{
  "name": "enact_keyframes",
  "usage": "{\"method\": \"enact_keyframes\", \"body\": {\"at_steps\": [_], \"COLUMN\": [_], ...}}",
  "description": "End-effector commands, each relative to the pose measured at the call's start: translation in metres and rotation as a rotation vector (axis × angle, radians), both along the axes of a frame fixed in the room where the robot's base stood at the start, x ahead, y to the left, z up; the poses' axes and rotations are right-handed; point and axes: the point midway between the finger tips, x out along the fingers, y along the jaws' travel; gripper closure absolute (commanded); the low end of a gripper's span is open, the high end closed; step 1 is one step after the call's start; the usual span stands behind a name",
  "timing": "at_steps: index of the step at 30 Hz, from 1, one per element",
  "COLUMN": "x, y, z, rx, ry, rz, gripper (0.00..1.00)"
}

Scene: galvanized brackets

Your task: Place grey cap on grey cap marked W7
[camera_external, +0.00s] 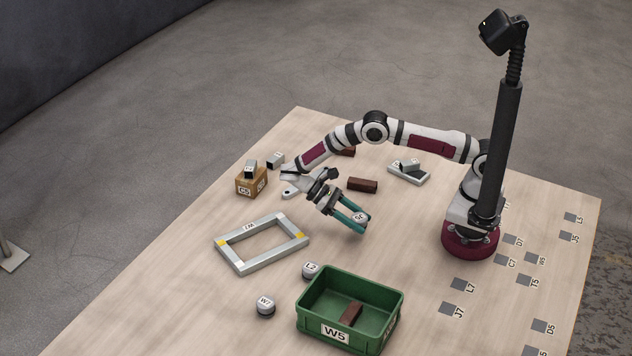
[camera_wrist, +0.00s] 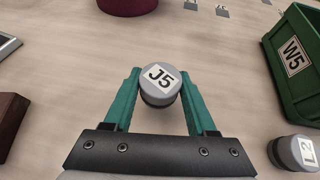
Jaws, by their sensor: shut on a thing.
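My gripper (camera_external: 350,216) is shut on a grey cap (camera_external: 361,217) and holds it in the air over the table. In the wrist view the held grey cap (camera_wrist: 159,83) sits between the teal fingers, its label reading J5. The grey cap marked W7 (camera_external: 265,306) stands upright on the table at the left of the green crate; it is not in the wrist view. Another grey cap, marked L2 (camera_external: 311,270), stands by the crate's far left corner and also shows in the wrist view (camera_wrist: 294,153).
The green crate marked W5 (camera_external: 312,327) holds a dark red block (camera_external: 351,314). A grey frame (camera_external: 233,262) lies at the left. A cardboard box (camera_external: 251,187) and another dark red block (camera_external: 362,185) are farther back.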

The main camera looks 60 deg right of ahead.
Motion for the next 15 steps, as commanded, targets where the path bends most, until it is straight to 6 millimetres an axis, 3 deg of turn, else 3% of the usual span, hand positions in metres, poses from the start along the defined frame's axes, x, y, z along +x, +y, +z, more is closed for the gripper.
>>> {"method": "enact_keyframes", "body": {"at_steps": [8, 12, 15], "x": [0.030, 0.065, 0.090], "y": [0.117, 0.185, 0.219], "z": [0.020, 0.055, 0.083], "rx": [0.001, 0.001, 0.002], "ry": [-0.005, -0.007, -0.006], "rz": [-0.687, -1.049, -1.238], "gripper": [1.00, 1.00, 1.00]}}
